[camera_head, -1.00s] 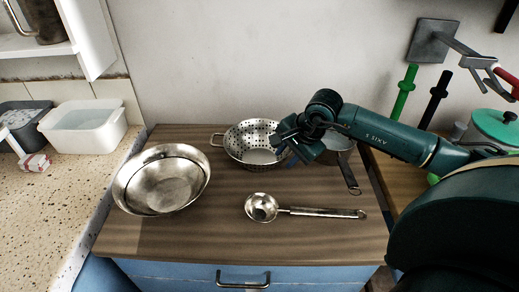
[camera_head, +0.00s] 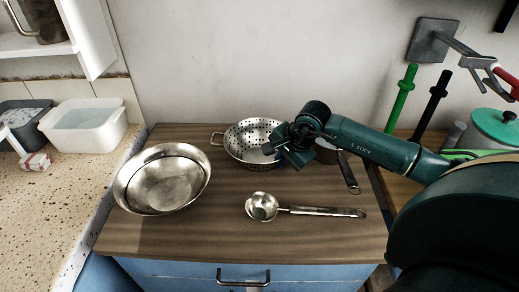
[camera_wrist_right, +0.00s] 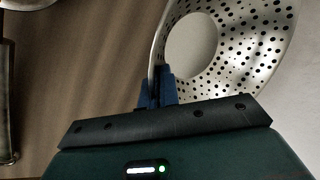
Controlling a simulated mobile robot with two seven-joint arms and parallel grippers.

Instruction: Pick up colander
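The colander (camera_head: 240,151) is a shiny metal bowl with many holes and a loop handle on its left. It stands upright at the back of the wooden worktop. My right gripper (camera_head: 272,153) reaches in from the right over the colander's right rim. In the right wrist view the colander (camera_wrist_right: 262,50) fills the upper right, and the blue fingers of my right gripper (camera_wrist_right: 157,92) are close together with the colander's rim between them. The fingers look shut on the rim; their tips are partly hidden. My left gripper is out of view.
A wide metal bowl (camera_head: 165,186) stands to the left on the worktop (camera_head: 220,235). A ladle (camera_head: 262,206) lies in front. A pan (camera_head: 347,176) stands behind my right arm, its handle pointing forward. The wall (camera_head: 250,60) is close behind the colander.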

